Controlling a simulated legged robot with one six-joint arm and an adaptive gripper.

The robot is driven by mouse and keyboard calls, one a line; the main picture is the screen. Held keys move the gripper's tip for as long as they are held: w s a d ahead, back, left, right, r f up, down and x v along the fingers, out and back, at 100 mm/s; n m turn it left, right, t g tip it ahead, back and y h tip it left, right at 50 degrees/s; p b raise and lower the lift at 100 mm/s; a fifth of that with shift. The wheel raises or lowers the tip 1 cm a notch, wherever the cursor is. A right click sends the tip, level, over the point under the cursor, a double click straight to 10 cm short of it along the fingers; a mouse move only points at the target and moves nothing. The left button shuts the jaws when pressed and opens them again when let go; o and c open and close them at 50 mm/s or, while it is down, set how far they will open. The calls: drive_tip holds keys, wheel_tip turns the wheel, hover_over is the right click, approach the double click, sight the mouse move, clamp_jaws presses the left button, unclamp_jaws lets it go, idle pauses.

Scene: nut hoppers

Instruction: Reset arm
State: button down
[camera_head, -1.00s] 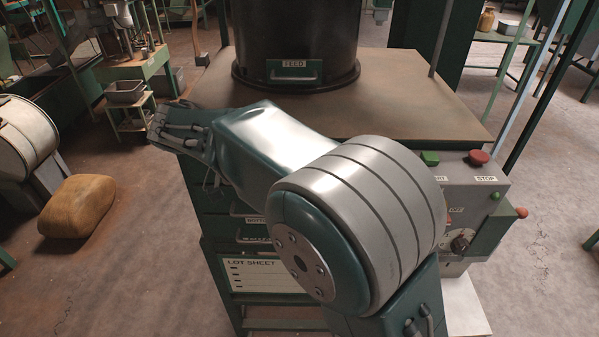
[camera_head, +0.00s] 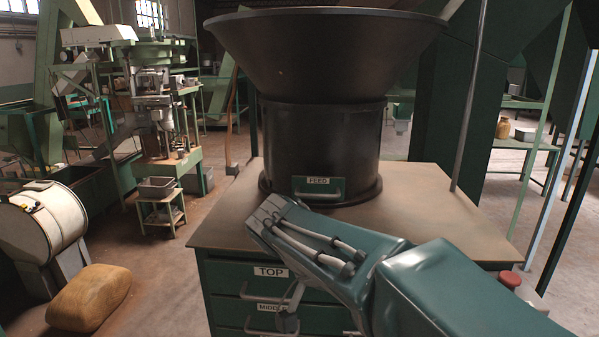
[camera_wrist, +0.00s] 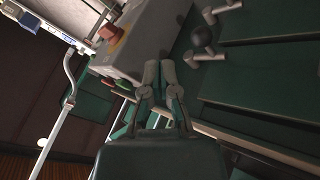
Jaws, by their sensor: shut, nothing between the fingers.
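My gripper (camera_wrist: 159,68) shows at the middle of the wrist view, its two fingers side by side and shut, with nothing seen between them. Beyond it is a grey control box (camera_wrist: 150,38) with a red button (camera_wrist: 110,33). In the head view my arm reaches from the lower right to the middle, in front of the bench and its drawers.
The bench top (camera_head: 440,205) carries a dark hopper with a FEED flap (camera_head: 318,188). Drawers marked TOP (camera_head: 270,272) and MIDDLE are below. A red stop button (camera_head: 510,280) is at right. A tan sack (camera_head: 90,297) and a white drum (camera_head: 40,222) stand at left on open floor.

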drive_tip(key=s+d+f+n+t+y, duration=0.2)
drive_tip(key=s+d+n+y, duration=0.1)
drive_tip(key=s, duration=0.4)
drive_tip(key=s+d+f+n+t+y, duration=0.2)
drive_tip(key=s+d+n+t+y, duration=0.1)
drive_tip(key=s, duration=0.4)
drive_tip(key=shift+s+d+f+n+y, duration=0.35)
drive_tip(key=shift+n+y, duration=0.45)
drive_tip(key=shift+n, duration=0.4)
drive_tip(key=shift+w, duration=0.1)
